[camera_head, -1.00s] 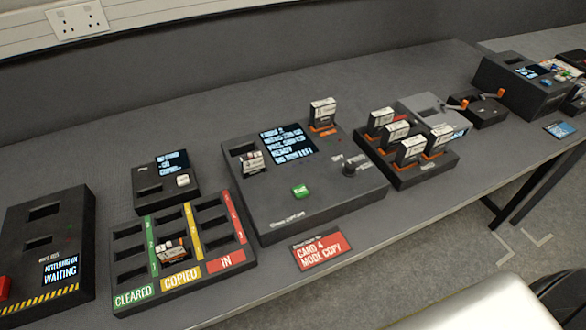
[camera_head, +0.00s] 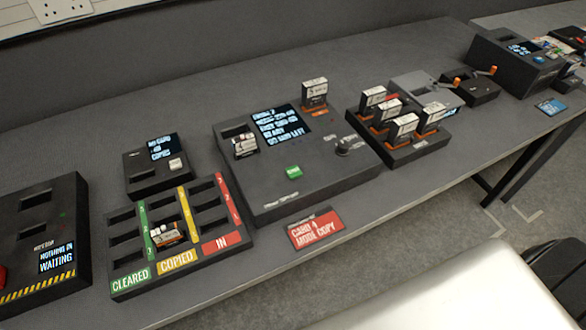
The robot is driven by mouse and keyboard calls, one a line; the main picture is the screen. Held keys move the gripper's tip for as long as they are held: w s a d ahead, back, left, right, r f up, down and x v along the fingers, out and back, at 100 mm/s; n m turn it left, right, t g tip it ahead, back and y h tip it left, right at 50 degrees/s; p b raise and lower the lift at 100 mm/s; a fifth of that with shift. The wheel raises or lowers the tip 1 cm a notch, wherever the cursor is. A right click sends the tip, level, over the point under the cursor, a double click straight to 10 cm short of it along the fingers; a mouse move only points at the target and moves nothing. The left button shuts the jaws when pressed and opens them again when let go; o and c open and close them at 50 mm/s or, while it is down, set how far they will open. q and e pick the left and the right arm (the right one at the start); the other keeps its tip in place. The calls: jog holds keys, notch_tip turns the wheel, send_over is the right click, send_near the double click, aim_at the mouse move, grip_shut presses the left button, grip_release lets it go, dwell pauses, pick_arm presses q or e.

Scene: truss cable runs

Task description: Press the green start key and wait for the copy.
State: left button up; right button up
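The green start key (camera_head: 294,172) sits on the top of the dark copier box (camera_head: 330,187) in the middle of the bench. A lit screen (camera_head: 281,124) with several lines of text is behind it; I cannot read it all. A card (camera_head: 244,145) stands in the copier's left slot, and another card (camera_head: 314,93) with an orange base stands at its back right. A dark knob (camera_head: 343,148) is to the right of the key. Nothing touches the key. Neither of my grippers is in view.
A sorting tray (camera_head: 206,249) marked CLEARED, COPIED and IN holds a card (camera_head: 167,235). A rack (camera_head: 415,153) of several cards is at the right. A "WAITING" box (camera_head: 70,214) is at the left.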

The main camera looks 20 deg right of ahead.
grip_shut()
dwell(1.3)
